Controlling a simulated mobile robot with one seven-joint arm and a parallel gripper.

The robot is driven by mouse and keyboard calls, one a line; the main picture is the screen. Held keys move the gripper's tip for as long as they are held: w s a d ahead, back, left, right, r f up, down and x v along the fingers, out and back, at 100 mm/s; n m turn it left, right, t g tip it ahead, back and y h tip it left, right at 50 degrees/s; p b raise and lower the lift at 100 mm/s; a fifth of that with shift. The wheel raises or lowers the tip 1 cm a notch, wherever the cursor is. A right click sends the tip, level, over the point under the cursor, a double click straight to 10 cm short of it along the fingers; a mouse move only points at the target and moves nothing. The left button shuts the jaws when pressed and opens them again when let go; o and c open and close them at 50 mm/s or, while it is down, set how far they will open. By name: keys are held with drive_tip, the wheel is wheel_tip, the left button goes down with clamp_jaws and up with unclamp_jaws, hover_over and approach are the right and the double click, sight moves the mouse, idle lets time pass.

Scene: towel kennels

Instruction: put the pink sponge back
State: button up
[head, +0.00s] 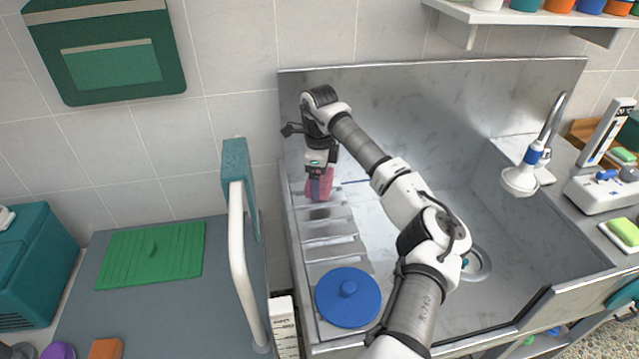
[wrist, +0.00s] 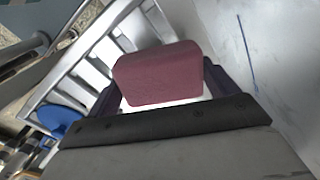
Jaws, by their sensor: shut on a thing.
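The pink sponge (wrist: 158,75) is a rounded block held between the two dark fingers of my gripper in the wrist view. In the head view the pink sponge (head: 326,184) shows at the end of my gripper (head: 319,190), partly hidden by it. My gripper is shut on the sponge. It points down over the far end of a slatted metal rack (head: 331,241) along the left side of the basin. I cannot tell whether the sponge touches the rack.
A blue round lid (head: 348,297) lies at the rack's near end. A teal and white upright handle (head: 238,230) stands left of the basin (head: 440,130). A tap (head: 522,178) is at the right. A green board (head: 152,254) lies on the left counter. Much of the basin floor is clear.

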drive_tip(key=shift+f+p, duration=0.35)
drive_tip(key=shift+f, duration=1.15)
drive_tip(key=shift+f, duration=0.1)
drive_tip(key=o, duration=0.8)
wheel_tip(320, 180, up, 12)
drive_tip(key=b, duration=0.4)
